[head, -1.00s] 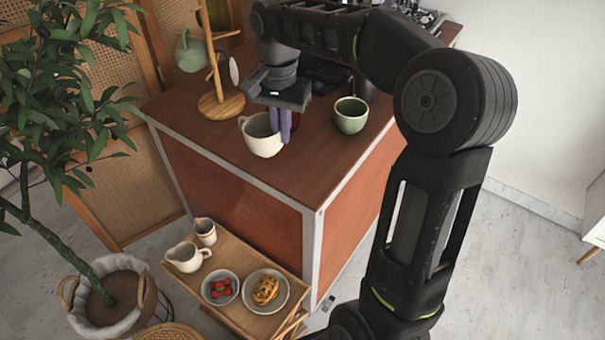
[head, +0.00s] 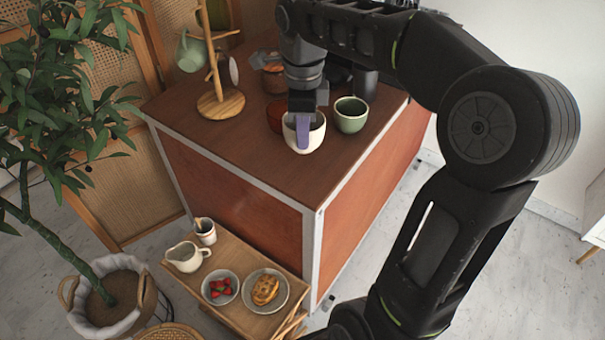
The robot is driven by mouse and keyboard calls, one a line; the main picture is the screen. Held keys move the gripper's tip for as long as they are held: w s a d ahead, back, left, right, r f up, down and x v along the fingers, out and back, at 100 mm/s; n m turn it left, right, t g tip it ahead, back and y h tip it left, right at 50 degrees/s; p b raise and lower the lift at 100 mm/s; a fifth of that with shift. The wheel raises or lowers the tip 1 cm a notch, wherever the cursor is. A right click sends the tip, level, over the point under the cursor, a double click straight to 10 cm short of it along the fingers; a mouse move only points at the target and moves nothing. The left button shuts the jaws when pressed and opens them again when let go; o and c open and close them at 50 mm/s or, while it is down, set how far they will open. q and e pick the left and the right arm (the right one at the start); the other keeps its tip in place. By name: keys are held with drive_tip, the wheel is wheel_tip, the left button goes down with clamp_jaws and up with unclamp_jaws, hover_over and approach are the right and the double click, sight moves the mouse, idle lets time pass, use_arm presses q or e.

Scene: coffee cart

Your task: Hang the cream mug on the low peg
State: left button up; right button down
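The cream mug (head: 290,138) is over the right part of the cart's brown top, upright, its handle not visible. My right gripper (head: 302,132) points down at it, with a purple finger over the mug's near wall; it appears shut on the rim. Whether the mug touches the top is unclear. The wooden mug stand (head: 221,104) is left of it, on a round base. A green mug (head: 190,53) hangs on its left side, and a pale round item (head: 234,71) shows at its right. The low peg is hard to make out. My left gripper is out of view.
A green cup (head: 350,117) stands close right of the cream mug. A reddish-brown item (head: 276,116) and a jar (head: 273,78) are behind it. The top (head: 240,140) is clear between mug and stand base. A low wooden table (head: 232,252) with dishes stands below.

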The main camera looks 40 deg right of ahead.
sight(303, 152)
drive_tip(key=shift+f, duration=2.5)
drive_tip(key=shift+f+p, duration=0.55)
drive_tip(key=shift+f, duration=1.75)
drive_tip(key=c, duration=1.6)
unclamp_jaws()
drive_tip(key=shift+f, duration=0.25)
wheel_tip(303, 152, up, 8)
drive_tip(key=shift+f+b, duration=0.1)
drive_tip(key=shift+b, duration=0.65)
drive_tip(key=shift+s, duration=0.1)
